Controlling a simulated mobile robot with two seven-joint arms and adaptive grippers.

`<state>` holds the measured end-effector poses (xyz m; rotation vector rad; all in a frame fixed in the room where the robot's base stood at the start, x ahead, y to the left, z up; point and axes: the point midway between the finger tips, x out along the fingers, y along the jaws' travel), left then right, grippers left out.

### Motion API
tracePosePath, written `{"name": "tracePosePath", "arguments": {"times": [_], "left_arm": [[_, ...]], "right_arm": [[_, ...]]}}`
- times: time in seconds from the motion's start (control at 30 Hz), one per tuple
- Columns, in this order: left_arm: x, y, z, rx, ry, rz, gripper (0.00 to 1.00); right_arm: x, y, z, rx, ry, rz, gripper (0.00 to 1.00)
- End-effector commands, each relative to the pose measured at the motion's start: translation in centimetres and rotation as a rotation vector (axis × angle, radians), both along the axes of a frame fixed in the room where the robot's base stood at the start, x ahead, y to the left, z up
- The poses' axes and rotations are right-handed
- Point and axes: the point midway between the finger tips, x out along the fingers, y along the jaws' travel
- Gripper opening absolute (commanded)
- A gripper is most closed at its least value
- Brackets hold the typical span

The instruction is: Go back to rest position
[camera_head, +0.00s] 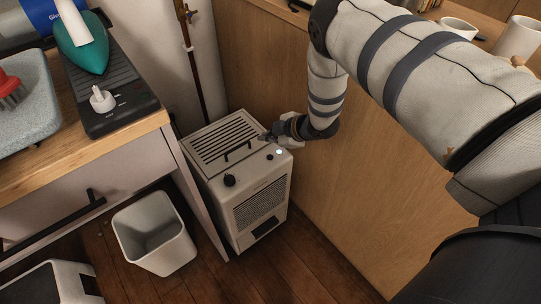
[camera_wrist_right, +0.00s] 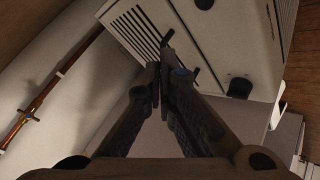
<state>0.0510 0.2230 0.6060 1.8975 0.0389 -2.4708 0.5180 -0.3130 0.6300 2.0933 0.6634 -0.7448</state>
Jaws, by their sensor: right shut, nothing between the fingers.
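My right arm comes in from the upper right of the head view. Its gripper (camera_head: 270,136) is low, over the top of a white heater-like appliance (camera_head: 262,205), near its back right corner. In the right wrist view the two dark fingers of the right gripper (camera_wrist_right: 161,75) meet at their tips with nothing between them. The appliance's slotted top (camera_wrist_right: 205,40) lies just beyond the tips; I cannot tell whether they touch it. My left gripper is in neither view.
The wooden panel (camera_head: 330,170) stands close on the right of the appliance. The counter (camera_head: 120,140) with a grey device (camera_head: 112,100) is on the left. A white bin (camera_head: 153,235) stands on the floor. A pipe (camera_head: 192,60) runs down the wall. Cups (camera_head: 518,38) stand at upper right.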

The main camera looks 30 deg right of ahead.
Motion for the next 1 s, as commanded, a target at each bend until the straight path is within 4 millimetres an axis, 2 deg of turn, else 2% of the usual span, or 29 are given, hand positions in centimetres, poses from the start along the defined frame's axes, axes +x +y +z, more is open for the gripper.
{"name": "tracePosePath", "arguments": {"times": [0.2,0.27,0.37,0.4,0.47,0.5,0.57,0.6,0.7,0.8,0.83,0.9,1.0], "left_arm": [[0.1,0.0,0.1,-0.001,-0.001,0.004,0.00],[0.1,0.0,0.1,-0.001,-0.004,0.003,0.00],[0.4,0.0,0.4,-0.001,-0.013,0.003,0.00],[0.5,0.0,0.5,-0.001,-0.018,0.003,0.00],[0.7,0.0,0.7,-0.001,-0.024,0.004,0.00],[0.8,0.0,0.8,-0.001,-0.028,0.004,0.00],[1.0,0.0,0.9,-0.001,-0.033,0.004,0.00],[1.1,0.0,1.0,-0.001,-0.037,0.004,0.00],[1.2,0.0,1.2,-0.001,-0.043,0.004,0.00],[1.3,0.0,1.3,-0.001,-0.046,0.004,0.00],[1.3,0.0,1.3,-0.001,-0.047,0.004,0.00],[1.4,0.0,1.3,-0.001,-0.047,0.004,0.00],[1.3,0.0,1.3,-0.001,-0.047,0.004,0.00]], "right_arm": [[-0.2,0.1,-0.2,0.004,0.006,-0.004,0.00],[-1.8,0.7,-1.1,0.035,0.051,-0.047,0.00],[-8.3,2.8,-4.0,0.132,0.215,-0.213,0.00],[-11.9,3.8,-5.0,0.173,0.304,-0.304,0.00],[-17.7,5.2,-6.2,0.216,0.440,-0.445,0.00],[-21.5,6.1,-6.5,0.232,0.526,-0.536,0.00],[-27.3,7.2,-6.3,0.239,0.649,-0.667,0.00],[-30.9,7.8,-5.9,0.234,0.724,-0.748,0.00],[-38.3,8.7,-4.1,0.195,0.874,-0.915,0.00],[-43.0,9.0,-2.2,0.151,0.961,-1.023,0.00],[-43.9,9.0,-1.8,0.141,0.978,-1.041,0.00],[-45.1,9.0,-1.2,0.125,1.002,-1.072,0.00],[-45.5,9.0,-1.0,0.120,1.008,-1.084,0.00]]}}
